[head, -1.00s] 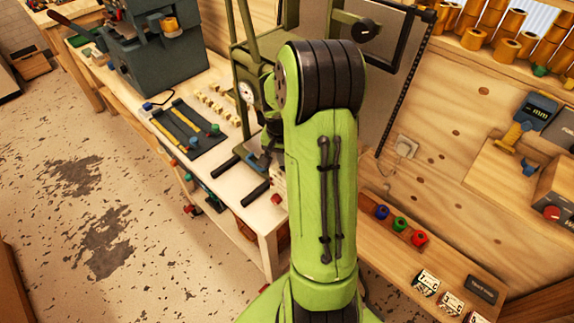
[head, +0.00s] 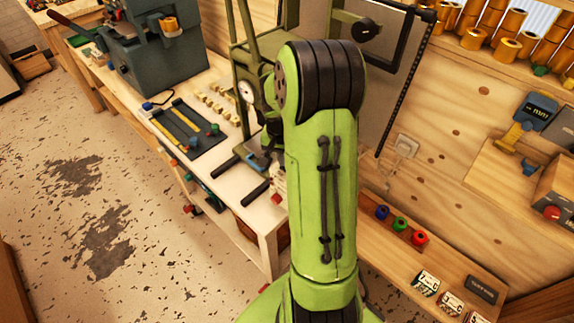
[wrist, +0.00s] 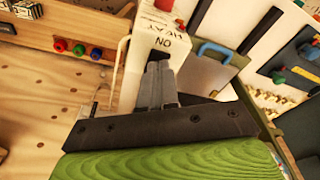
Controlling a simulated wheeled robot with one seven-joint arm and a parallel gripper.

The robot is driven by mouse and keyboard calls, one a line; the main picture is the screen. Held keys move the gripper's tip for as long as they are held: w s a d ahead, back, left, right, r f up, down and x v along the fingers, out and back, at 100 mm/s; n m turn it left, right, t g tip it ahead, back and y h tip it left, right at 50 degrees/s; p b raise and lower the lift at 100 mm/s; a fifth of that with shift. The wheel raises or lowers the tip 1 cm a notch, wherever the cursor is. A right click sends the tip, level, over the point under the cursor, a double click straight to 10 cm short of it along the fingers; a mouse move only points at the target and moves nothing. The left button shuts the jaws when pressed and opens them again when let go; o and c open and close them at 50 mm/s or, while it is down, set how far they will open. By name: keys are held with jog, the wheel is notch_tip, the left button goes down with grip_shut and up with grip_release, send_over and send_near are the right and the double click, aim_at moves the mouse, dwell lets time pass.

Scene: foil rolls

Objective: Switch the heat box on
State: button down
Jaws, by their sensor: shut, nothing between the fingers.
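In the wrist view a white box (wrist: 140,45) with printed lettering, including "ON", stands just beyond my fingers; I take it to be the heat box. A red part (wrist: 163,4) shows at its far end, cut by the top edge. My gripper (wrist: 157,68) is shut and empty, its fingertips close to the lettered face. I cannot tell whether they touch it. In the head view my green arm hides the gripper and most of the box. The switch's position cannot be made out.
The green press frame (head: 245,60) stands beside my arm on the white bench (head: 262,222). A black tray with tools (head: 188,130) lies further left. Red, green and blue spools (head: 400,223) sit on the right-hand wooden shelf. Open floor (head: 130,190) lies to the left.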

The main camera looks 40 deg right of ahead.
jog(key=shift+f+b, duration=0.65)
jog(key=shift+f, duration=0.15)
jog(key=shift+r, duration=0.1)
notch_tip(320, 180, up, 7)
jog(key=p, duration=0.5)
dwell(0.6)
